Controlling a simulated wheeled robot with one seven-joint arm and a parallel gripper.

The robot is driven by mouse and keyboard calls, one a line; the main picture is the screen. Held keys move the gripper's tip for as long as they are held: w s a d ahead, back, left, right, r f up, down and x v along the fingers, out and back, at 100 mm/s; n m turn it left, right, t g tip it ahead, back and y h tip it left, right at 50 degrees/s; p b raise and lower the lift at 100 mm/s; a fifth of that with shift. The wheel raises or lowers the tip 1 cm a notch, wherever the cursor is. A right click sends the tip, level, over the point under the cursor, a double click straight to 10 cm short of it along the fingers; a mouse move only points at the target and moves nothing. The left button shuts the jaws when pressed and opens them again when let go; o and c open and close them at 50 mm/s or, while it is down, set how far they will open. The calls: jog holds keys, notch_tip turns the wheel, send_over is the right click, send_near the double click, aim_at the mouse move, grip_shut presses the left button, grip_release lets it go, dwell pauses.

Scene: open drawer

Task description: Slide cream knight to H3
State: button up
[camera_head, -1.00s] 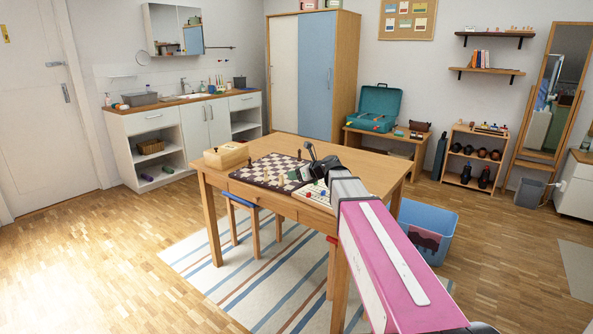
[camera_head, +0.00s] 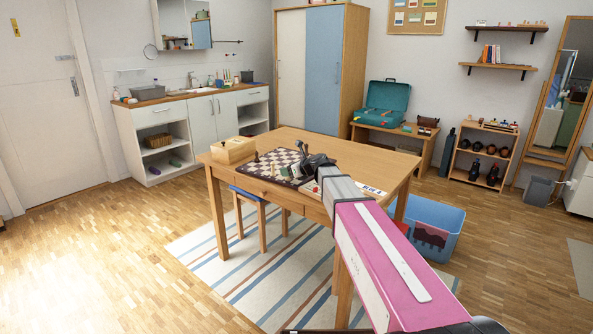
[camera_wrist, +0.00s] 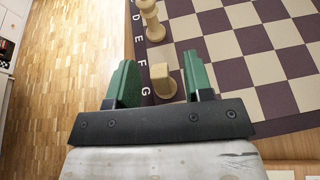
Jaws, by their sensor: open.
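The chessboard (camera_head: 268,162) lies on the wooden table, and its brown and cream squares fill much of the wrist view (camera_wrist: 240,45). In the wrist view my gripper (camera_wrist: 160,62) is open, with its two green fingers apart. A short cream piece (camera_wrist: 163,82) stands upright between the fingers near the lettered edge, by F and G. Its blocky shape may be the knight, but I cannot tell for sure. A taller cream piece (camera_wrist: 152,20) stands farther along that edge. In the head view my gripper (camera_head: 300,160) is over the board's right part and hides some squares.
A wooden box (camera_head: 233,151) sits at the table's left end. The table (camera_head: 350,155) is clear behind the board. A stool (camera_head: 250,205) stands under the table, and a blue bin (camera_head: 430,228) is at its right.

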jog(key=shift+x, duration=1.25)
grip_shut()
jog(key=shift+w+d, duration=0.1)
jog(key=shift+d, duration=0.05)
jog(key=shift+w+d, duration=0.75)
jog(key=shift+d, duration=0.5)
jog(key=shift+w+d, duration=0.75)
jog(key=shift+d, duration=0.55)
jog(key=shift+w+d, duration=0.75)
jog(key=shift+d, duration=0.5)
grip_release()
